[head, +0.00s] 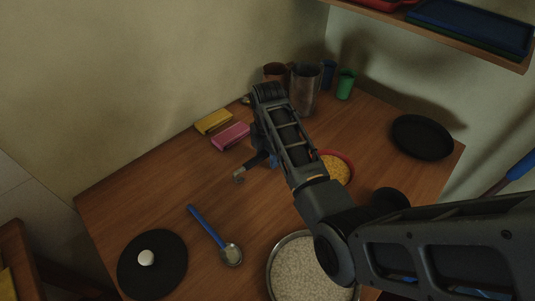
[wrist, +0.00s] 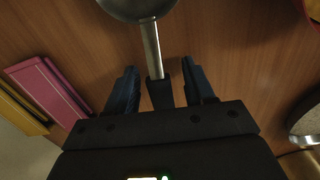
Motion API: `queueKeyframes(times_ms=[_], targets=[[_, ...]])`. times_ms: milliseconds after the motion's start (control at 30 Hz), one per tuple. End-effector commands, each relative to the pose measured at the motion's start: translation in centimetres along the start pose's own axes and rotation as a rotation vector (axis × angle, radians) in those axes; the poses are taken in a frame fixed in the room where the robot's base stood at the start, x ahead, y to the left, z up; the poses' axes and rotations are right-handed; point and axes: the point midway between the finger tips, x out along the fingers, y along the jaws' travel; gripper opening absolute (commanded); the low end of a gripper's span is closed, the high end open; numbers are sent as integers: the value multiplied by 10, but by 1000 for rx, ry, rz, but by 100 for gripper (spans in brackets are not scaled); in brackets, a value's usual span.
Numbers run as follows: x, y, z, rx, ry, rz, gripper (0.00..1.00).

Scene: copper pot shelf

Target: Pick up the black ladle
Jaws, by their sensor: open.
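The black ladle (head: 240,174) lies on the wooden table, its metal bowl toward the front left and its black handle partly hidden by my arm in the head view. In the wrist view its metal shaft (wrist: 151,48) runs down from the bowl at the top edge to the black handle (wrist: 159,95), which lies between my fingers. My gripper (wrist: 160,85) is open, with one dark blue finger on each side of the handle and a gap on both sides. In the head view my gripper (head: 273,159) is mostly hidden behind my arm.
Yellow (head: 213,122) and pink (head: 231,136) blocks lie left of my gripper. A metal pitcher (head: 305,92) and cups stand behind, a red bowl (head: 349,160) to the right. A blue-handled spoon (head: 208,228), black lid (head: 150,272) and grain-filled pot (head: 302,270) are in front.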

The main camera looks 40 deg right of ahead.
Motion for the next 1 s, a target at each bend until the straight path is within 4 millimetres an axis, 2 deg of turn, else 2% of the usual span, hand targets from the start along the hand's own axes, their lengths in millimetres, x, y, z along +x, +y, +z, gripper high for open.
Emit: queueKeyframes(times_ms=[300,833,1000], targets=[[6,0,0,0,0,0,52],[5,0,0,0,0,0,2],[5,0,0,0,0,0,0]])
